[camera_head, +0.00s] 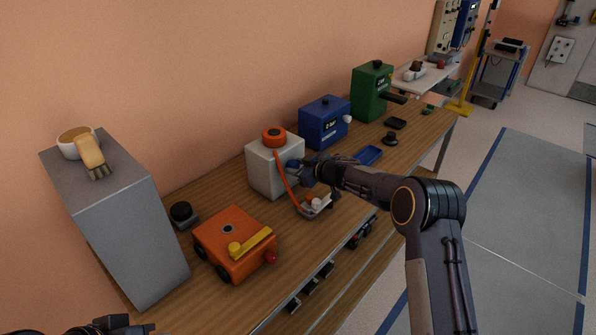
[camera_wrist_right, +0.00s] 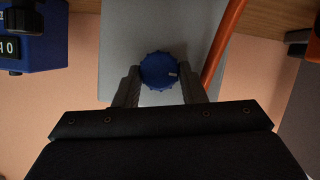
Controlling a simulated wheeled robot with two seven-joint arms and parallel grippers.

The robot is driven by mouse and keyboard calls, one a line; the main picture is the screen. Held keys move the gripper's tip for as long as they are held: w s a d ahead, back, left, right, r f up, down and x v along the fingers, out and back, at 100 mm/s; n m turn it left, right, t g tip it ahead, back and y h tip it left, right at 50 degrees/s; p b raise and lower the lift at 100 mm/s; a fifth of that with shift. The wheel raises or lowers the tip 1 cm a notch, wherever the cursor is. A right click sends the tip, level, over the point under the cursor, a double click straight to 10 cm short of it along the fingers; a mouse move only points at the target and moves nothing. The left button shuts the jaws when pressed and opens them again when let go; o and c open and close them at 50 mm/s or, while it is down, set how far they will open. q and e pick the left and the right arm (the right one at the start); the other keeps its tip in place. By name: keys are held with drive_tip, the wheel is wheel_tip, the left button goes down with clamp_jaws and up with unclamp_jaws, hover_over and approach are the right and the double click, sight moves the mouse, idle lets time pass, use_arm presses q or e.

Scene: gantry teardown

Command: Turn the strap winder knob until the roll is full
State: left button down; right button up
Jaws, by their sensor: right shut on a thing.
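The strap winder is a light grey box (camera_head: 268,172) with an orange roll (camera_head: 274,137) on top. An orange strap (camera_head: 286,176) runs from the roll down the front to the bench. The blue knob (camera_wrist_right: 159,71) sits on the box's face, with a pale mark at its right side. My right gripper (camera_wrist_right: 160,84) is shut on the knob, one finger on each side of it. In the head view my right gripper (camera_head: 307,171) partly covers the knob. My left gripper (camera_head: 118,325) shows only in part at the bottom left edge; its fingers cannot be made out.
An orange wheeled cart (camera_head: 235,245) with a yellow bar stands left of the winder. A blue box (camera_head: 325,124) and a green box (camera_head: 371,92) stand to its right. A grey cabinet (camera_head: 115,215) holds a bowl and brush. A small tray with a white item (camera_head: 317,203) lies below the strap.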

drive_tip(key=shift+s+a+f+n+t+h+b, duration=0.1)
drive_tip(key=shift+n+t+h+b, duration=0.4)
drive_tip(key=shift+b, duration=0.85)
drive_tip(key=shift+s+n+t+b, duration=0.1)
drive_tip(key=shift+n+t+b, duration=0.2)
drive_tip(key=shift+n+b, duration=0.8)
drive_tip(key=shift+m, duration=0.3)
drive_tip(key=o, duration=1)
drive_tip(key=shift+b, duration=0.3)
drive_tip(key=shift+s+d, duration=0.25)
drive_tip(key=shift+s, duration=0.05)
drive_tip(key=b+v, duration=0.1)
drive_tip(key=v, duration=0.4)
drive_tip(key=shift+s+d+r, duration=0.1)
drive_tip(key=shift+s+r, duration=0.1)
drive_tip(key=shift+r, duration=0.05)
drive_tip(key=shift+s+d+r+b, duration=0.25)
drive_tip(key=shift+s+d+b, duration=0.1)
drive_tip(key=shift+s, duration=0.2)
